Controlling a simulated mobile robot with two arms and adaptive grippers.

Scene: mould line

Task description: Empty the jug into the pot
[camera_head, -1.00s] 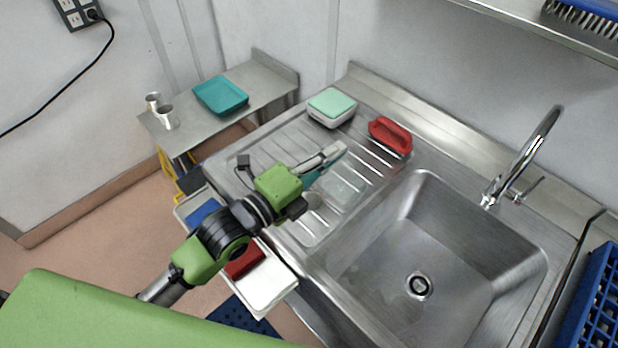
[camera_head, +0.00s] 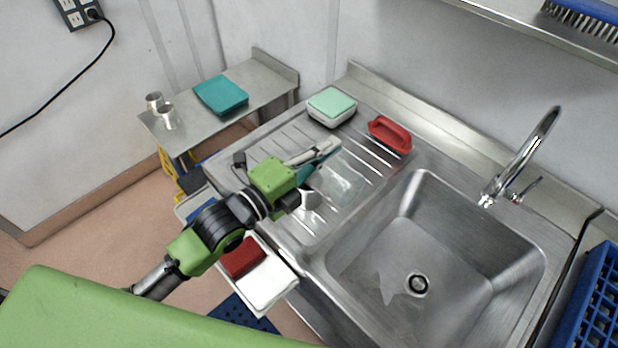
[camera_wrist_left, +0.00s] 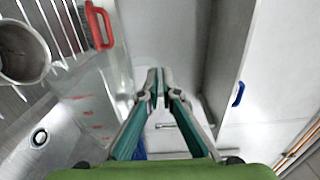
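The clear jug (camera_head: 345,184) with red measuring marks is at my left gripper (camera_head: 332,146), over the sink's drainboard. In the left wrist view the jug (camera_wrist_left: 92,108) is just left of the fingers (camera_wrist_left: 161,78), which are close together, seemingly on its handle; the grip itself is hard to see through the clear wall. The metal pot (camera_wrist_left: 20,48) is at the left edge of the wrist view, partly cut off, its round mouth facing up. In the head view the pot is mostly hidden near my wrist. My right gripper is out of view.
A side table (camera_head: 262,85) holds a teal tray (camera_head: 221,95) and two metal cups (camera_head: 167,117).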

